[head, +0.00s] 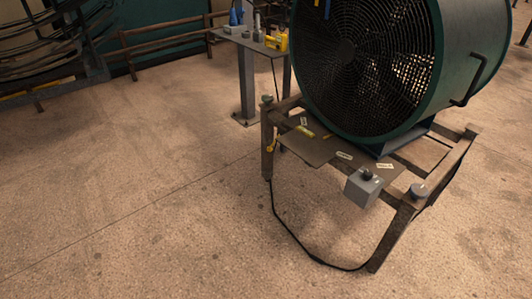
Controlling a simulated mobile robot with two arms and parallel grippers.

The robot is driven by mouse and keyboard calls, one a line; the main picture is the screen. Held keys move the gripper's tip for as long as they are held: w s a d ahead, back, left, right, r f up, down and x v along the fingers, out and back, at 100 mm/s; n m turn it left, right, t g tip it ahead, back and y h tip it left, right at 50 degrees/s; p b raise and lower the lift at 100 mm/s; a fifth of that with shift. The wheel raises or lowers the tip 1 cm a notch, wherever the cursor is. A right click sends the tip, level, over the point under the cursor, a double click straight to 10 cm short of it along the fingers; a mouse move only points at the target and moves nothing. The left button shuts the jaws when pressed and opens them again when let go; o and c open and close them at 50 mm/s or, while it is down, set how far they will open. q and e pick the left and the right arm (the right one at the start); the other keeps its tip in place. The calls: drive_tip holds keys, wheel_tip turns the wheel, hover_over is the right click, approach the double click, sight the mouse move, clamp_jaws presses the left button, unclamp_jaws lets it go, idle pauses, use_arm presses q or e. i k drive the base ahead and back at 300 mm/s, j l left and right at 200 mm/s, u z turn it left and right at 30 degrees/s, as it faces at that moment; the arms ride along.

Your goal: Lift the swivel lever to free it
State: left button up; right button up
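A large fan with a dark green drum (478,50) and black grille (365,60) stands on a low metal frame (267,145). A flat plate (308,147) with small pale labels juts from the frame's front. A grey box (362,190) with a dark knob or switch (367,174) on top sits at the plate's right end. A small yellow bar (305,131) lies on the plate, and a small yellow part (271,147) shows by the left post. I cannot tell which of these is the swivel lever. Neither gripper is in view.
A small side table (262,47) behind the fan holds blue and grey bottles and a yellow item (277,40). A black cable (305,247) loops over the floor below the frame. A rack of dark hoses or cables (50,50) stands far left. The left floor is clear.

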sight(269, 149)
drive_tip(key=i+j, duration=1.05)
drive_tip(key=j, duration=0.2)
